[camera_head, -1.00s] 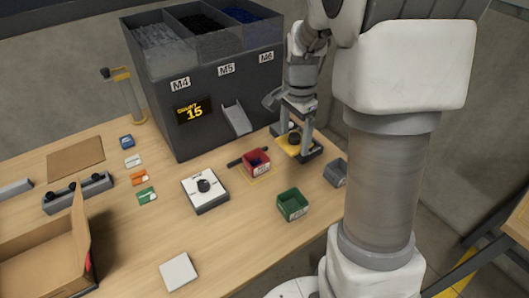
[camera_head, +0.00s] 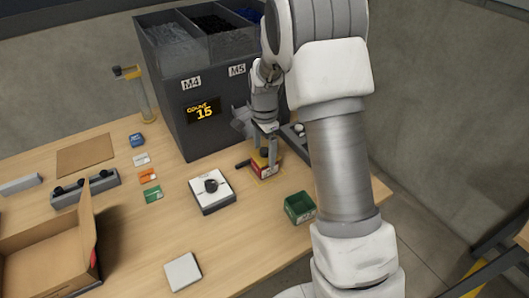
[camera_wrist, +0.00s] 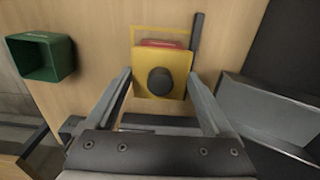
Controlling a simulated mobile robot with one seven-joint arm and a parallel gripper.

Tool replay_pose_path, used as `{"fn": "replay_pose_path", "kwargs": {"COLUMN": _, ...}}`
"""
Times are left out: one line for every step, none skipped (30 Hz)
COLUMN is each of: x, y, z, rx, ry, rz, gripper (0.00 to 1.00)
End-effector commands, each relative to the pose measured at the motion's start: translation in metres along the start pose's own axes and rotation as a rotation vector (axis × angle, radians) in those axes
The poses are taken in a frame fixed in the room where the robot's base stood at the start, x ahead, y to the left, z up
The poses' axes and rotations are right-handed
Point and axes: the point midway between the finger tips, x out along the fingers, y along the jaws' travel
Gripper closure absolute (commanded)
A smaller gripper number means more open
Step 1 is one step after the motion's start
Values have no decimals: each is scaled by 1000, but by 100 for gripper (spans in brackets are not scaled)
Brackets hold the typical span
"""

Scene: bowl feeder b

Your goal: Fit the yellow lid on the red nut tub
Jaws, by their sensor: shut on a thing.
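The yellow lid (camera_wrist: 144,86) with its round black knob (camera_wrist: 160,81) is held between the fingers of my gripper (camera_wrist: 161,76), which is shut on it. The red nut tub (camera_head: 266,169) stands below the lid (camera_head: 255,158) inside a yellow outline on the table. In the wrist view a strip of the red tub (camera_wrist: 162,43) shows past the lid's far edge, and the lid hides the rest. The lid is over or very near the tub's top; I cannot tell whether they touch. My gripper (camera_head: 266,152) partly hides the lid in the head view.
A green tub (camera_head: 299,207) stands to the front right, and a white scale-like box (camera_head: 211,194) with a black knob to the left. The dark hopper unit (camera_head: 180,100) with its chute (camera_head: 240,119) rises behind. A black bar (camera_wrist: 196,32) lies beside the outline.

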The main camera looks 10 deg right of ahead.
Motion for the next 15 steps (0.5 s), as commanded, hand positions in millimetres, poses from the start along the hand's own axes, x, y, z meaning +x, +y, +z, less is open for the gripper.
{"fn": "replay_pose_path", "kwargs": {"x": 6, "y": 0, "z": 0, "rx": 0, "ry": 0, "rz": 0, "gripper": 68}}
{"fn": "replay_pose_path", "kwargs": {"x": 8, "y": 0, "z": 0, "rx": 0, "ry": 0, "rz": -1, "gripper": 68}}
{"fn": "replay_pose_path", "kwargs": {"x": 8, "y": 0, "z": 0, "rx": 0, "ry": 0, "rz": -2, "gripper": 68}}
{"fn": "replay_pose_path", "kwargs": {"x": 8, "y": 0, "z": 0, "rx": 0, "ry": 0, "rz": -2, "gripper": 68}}
{"fn": "replay_pose_path", "kwargs": {"x": 7, "y": 0, "z": 0, "rx": 0, "ry": 0, "rz": -2, "gripper": 68}}
{"fn": "replay_pose_path", "kwargs": {"x": 7, "y": 0, "z": 0, "rx": 0, "ry": 0, "rz": -2, "gripper": 68}}
{"fn": "replay_pose_path", "kwargs": {"x": 7, "y": 0, "z": 0, "rx": 0, "ry": 0, "rz": -2, "gripper": 68}}
{"fn": "replay_pose_path", "kwargs": {"x": 7, "y": 0, "z": 0, "rx": 0, "ry": 0, "rz": -2, "gripper": 68}}
{"fn": "replay_pose_path", "kwargs": {"x": 8, "y": 0, "z": 0, "rx": 0, "ry": 0, "rz": -2, "gripper": 68}}
{"fn": "replay_pose_path", "kwargs": {"x": 8, "y": 0, "z": 0, "rx": 0, "ry": 0, "rz": -2, "gripper": 68}}
{"fn": "replay_pose_path", "kwargs": {"x": 10, "y": 0, "z": 0, "rx": 0, "ry": 0, "rz": -1, "gripper": 68}}
{"fn": "replay_pose_path", "kwargs": {"x": 11, "y": 0, "z": 0, "rx": 0, "ry": 0, "rz": -1, "gripper": 68}}
{"fn": "replay_pose_path", "kwargs": {"x": 10, "y": 0, "z": 0, "rx": 0, "ry": 0, "rz": -1, "gripper": 8}}
{"fn": "replay_pose_path", "kwargs": {"x": 10, "y": 0, "z": 0, "rx": 0, "ry": 0, "rz": -1, "gripper": 3}}
{"fn": "replay_pose_path", "kwargs": {"x": 10, "y": 0, "z": 0, "rx": 0, "ry": 0, "rz": -1, "gripper": 0}}
